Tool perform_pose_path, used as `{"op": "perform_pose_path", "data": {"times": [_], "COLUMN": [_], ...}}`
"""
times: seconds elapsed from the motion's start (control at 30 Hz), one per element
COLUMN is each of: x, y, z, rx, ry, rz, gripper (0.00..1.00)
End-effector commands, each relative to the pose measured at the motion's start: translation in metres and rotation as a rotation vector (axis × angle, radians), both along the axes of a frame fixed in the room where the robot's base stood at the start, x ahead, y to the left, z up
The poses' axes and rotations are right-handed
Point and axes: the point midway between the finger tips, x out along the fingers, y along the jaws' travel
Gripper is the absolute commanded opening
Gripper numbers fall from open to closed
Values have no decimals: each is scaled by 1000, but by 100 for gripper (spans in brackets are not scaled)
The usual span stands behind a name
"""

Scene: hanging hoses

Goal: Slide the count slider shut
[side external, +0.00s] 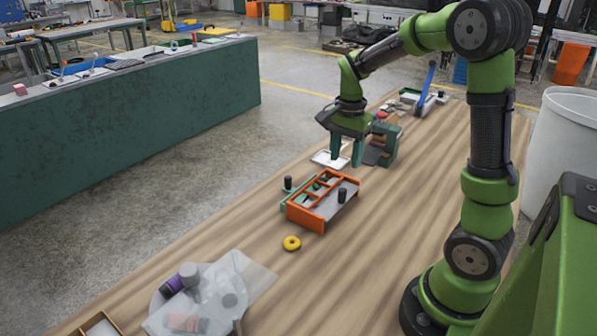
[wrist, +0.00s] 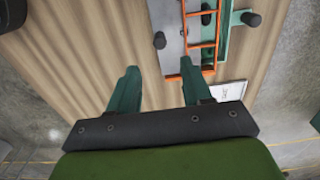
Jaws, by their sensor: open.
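An orange frame (side external: 308,213) lies on the wooden table with a grey plate (side external: 331,197) bearing a black knob (side external: 342,195) on its right side. A green plate (side external: 291,196) with another black knob (side external: 288,183) sticks out on its left. I cannot tell which plate is the count slider. In the wrist view the orange frame (wrist: 203,44), grey plate (wrist: 168,30) and green plate (wrist: 224,35) show partly, cut by the top edge. My gripper (side external: 346,160) is open and empty, beyond the frame's far end; its green fingers (wrist: 158,73) point toward the table, apart from both knobs.
A white card (side external: 326,161) lies by my gripper; it also shows in the wrist view (wrist: 229,91). A green device with a red top (side external: 382,140) stands close on the right.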

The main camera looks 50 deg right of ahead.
Motion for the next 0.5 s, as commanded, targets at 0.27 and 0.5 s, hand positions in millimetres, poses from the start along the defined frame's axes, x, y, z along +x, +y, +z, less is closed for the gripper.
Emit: {"op": "perform_pose_path", "data": {"times": [0.27, 0.5], "x": [1, 0], "y": [0, 0], "z": [49, 60], "rx": [-1, 0], "ry": [-2, 0], "rz": [0, 1], "gripper": [49, 49]}}
